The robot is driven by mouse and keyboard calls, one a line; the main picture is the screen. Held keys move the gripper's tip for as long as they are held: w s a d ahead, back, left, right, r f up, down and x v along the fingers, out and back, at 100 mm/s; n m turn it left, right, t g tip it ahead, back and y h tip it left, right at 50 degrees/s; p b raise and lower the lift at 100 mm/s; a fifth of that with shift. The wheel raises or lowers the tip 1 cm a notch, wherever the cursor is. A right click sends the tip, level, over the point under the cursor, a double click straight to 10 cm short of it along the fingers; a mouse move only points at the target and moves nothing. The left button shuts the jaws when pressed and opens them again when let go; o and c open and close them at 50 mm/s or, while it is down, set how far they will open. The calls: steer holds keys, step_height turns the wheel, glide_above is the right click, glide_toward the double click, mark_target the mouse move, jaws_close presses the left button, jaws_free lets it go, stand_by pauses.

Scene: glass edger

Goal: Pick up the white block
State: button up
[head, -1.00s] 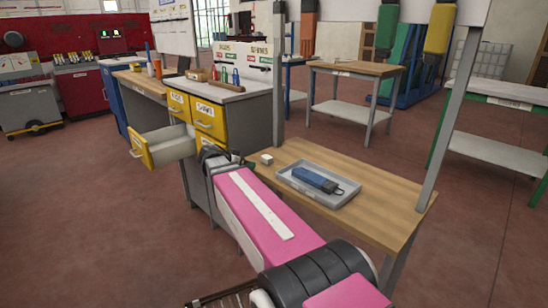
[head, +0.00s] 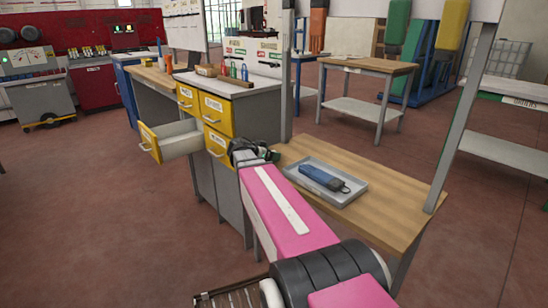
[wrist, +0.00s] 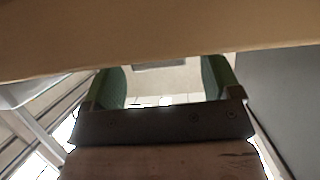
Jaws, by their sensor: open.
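The white block cannot be made out in either view now. The part of the wooden table (head: 386,211) where it stood is behind my gripper (head: 262,154) and arm in the head view. My gripper is at the table's left end, beside the yellow-drawer cabinet. In the wrist view my gripper (wrist: 163,82) shows two green fingers spread apart, with no block recognisable between them. A tan surface, probably the table's wood, fills the top of that view and covers the fingertips.
A grey tray (head: 351,198) holding a blue tool (head: 324,179) lies on the table right of my gripper. The cabinet (head: 257,107) has one open drawer (head: 172,139) jutting left. A grey post (head: 458,120) rises at the table's right side.

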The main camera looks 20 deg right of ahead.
steer(key=x, duration=0.2)
steer(key=shift+w+d+f, duration=0.1)
steer(key=shift+d+f, duration=0.1)
steer(key=c, duration=1)
steer(key=shift+r, duration=0.2)
